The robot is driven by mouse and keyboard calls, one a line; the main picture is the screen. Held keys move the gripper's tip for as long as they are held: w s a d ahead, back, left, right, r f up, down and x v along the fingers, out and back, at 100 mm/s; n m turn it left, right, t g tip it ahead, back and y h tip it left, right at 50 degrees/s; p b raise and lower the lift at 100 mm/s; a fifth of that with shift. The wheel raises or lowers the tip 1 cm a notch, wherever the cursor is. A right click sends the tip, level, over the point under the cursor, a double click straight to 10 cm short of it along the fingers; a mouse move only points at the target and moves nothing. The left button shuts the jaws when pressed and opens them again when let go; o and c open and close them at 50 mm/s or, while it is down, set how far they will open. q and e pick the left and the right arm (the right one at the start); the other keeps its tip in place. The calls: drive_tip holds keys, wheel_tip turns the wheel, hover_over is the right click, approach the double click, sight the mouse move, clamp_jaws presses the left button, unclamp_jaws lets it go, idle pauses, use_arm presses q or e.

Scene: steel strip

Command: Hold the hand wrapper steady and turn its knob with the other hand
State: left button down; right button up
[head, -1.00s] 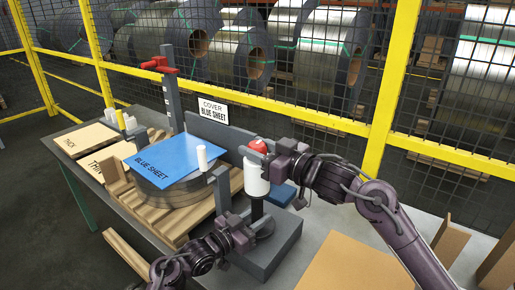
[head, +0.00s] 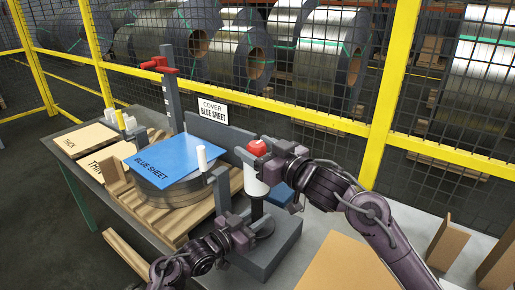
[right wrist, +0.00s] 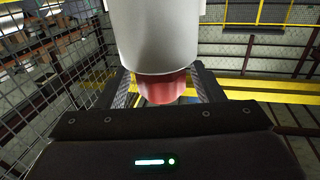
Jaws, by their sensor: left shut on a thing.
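The hand wrapper is a white cylinder (head: 256,181) with a red knob (head: 257,147) on top. It stands upright on a dark stem over a grey block (head: 268,250). My left gripper (head: 246,222) is shut on the wrapper's lower stem; its fingertips are partly hidden. My right gripper (head: 274,152) is at the knob, reaching in from the right. In the right wrist view, the white cylinder (right wrist: 155,35) fills the top. The red knob (right wrist: 162,88) lies between the open fingers (right wrist: 162,84), with narrow gaps beside it.
A blue sheet (head: 165,163) covers a coil on a wooden pallet (head: 185,220) at the left. A grey post with a red handle (head: 160,64) stands behind it. A cardboard sheet (head: 345,265) lies at front right. A yellow-framed mesh fence closes off the back.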

use_arm(q)
drive_tip(key=shift+r, duration=0.15)
use_arm(e)
drive_tip(key=v, duration=1.2)
drive_tip(key=shift+w, duration=0.1)
use_arm(q)
drive_tip(key=c, duration=1)
unclamp_jaws()
